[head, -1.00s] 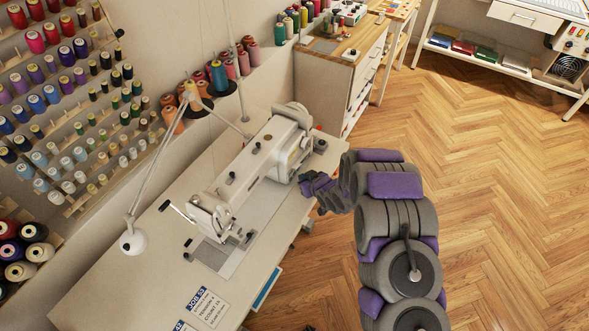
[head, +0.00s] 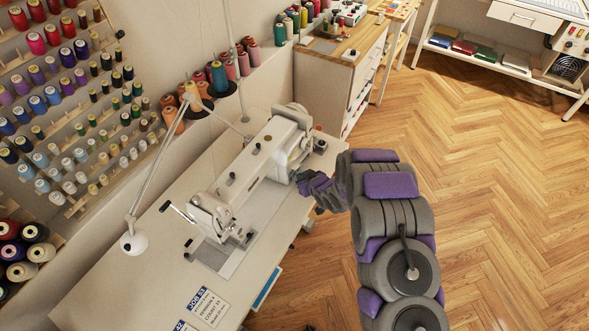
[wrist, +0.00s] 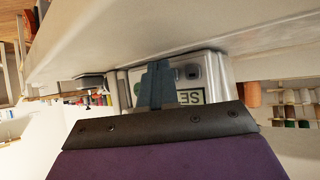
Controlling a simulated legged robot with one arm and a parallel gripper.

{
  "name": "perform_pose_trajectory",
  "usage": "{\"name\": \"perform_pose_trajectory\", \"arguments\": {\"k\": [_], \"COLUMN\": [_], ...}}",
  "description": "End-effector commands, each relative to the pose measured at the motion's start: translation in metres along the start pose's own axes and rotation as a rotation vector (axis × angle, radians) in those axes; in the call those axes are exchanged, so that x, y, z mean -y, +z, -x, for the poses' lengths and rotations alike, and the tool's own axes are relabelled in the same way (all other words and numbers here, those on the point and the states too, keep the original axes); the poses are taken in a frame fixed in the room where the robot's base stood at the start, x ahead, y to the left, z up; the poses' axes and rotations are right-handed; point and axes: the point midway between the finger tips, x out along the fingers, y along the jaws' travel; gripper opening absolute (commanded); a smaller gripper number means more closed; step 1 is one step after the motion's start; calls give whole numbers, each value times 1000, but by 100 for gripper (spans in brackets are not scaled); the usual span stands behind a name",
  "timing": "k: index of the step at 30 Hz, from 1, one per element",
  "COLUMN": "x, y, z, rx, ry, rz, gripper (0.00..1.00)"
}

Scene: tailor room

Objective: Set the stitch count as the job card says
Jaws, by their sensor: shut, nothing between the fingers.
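The white sewing machine (head: 250,165) stands on the pale table along the wall. A job card (head: 207,306) lies at the table's near end; its small print seems to read job 53, tension 4, count 15. A second card (head: 182,326) is partly cut off below it. My gripper (head: 298,177) is at the right end of the machine, shut and empty. In the wrist view my gripper (wrist: 157,72) points at a light grey panel (wrist: 216,70) with a dark button (wrist: 193,72). A display (wrist: 190,97) with partly hidden letters is behind the fingers. I cannot tell whether the fingertips touch the panel.
Spools fill the wall rack (head: 70,120) at left. A wooden-topped cabinet (head: 335,50) stands beyond the table. The wooden floor (head: 490,200) to the right is clear.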

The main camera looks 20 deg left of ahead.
Motion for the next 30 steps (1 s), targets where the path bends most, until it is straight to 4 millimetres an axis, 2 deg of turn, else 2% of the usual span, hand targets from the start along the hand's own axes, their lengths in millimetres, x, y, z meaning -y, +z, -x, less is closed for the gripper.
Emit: {"name": "perform_pose_trajectory", "arguments": {"k": [21,30], "x": [1,-4], "y": [-2,4], "z": [-2,6], "rx": [0,0], "ry": [0,1], "rz": [0,-2], "gripper": [0,0]}}
